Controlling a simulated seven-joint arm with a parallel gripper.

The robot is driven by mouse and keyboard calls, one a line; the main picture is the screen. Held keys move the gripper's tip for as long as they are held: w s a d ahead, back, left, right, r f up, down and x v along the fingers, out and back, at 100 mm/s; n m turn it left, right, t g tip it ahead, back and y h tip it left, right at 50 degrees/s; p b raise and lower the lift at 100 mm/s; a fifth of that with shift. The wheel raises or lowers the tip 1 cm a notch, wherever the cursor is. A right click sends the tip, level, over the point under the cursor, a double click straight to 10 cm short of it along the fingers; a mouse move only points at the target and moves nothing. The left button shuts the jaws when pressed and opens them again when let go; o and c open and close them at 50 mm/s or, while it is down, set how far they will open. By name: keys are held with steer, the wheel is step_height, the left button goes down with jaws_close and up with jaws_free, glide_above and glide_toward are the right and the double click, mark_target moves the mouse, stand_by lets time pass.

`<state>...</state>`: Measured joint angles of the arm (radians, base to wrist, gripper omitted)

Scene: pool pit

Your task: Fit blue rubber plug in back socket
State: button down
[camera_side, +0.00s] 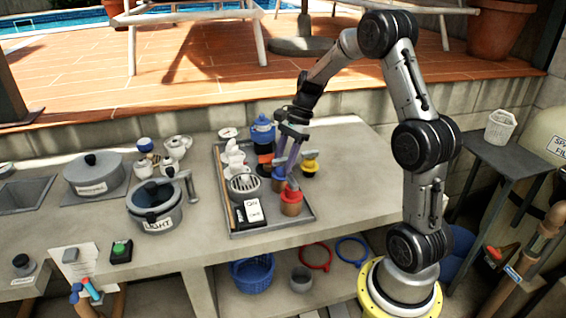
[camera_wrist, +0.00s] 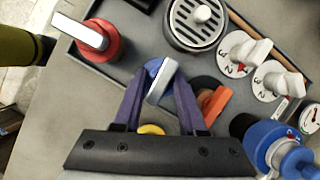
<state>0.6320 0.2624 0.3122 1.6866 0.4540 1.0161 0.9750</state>
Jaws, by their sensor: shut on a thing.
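The blue rubber plug (camera_wrist: 153,68) with its pale grey handle is between the two purple fingers of my gripper (camera_wrist: 161,79), which are shut on the handle. In the side view the blue plug (camera_side: 278,174) is partly hidden by my gripper (camera_side: 285,170) and stands at tray level, behind the red plug (camera_side: 291,197). The red plug with its white handle (camera_wrist: 92,38) also shows in the wrist view. A black plug with an orange handle (camera_wrist: 214,104) is just right of my fingers. I cannot make out the back socket or whether the blue plug's underside is seated.
The grey tray (camera_side: 305,218) holds a round grate (camera_side: 245,186), white numbered dials (camera_wrist: 240,52) and a blue valve-like part (camera_side: 262,130). A yellow plug (camera_side: 309,163) stands close right of my gripper. Left lie a grey pot (camera_side: 156,207) and a green button (camera_side: 121,250).

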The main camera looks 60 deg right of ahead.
steer(key=shift+f, duration=0.1)
steer(key=shift+c, duration=1.9)
jaws_free()
steer(key=shift+o, duration=0.2)
steer(key=shift+o, duration=0.6)
steer(key=shift+r, duration=2.55)
steer(key=shift+r, duration=0.1)
steer(key=shift+r, duration=1.9)
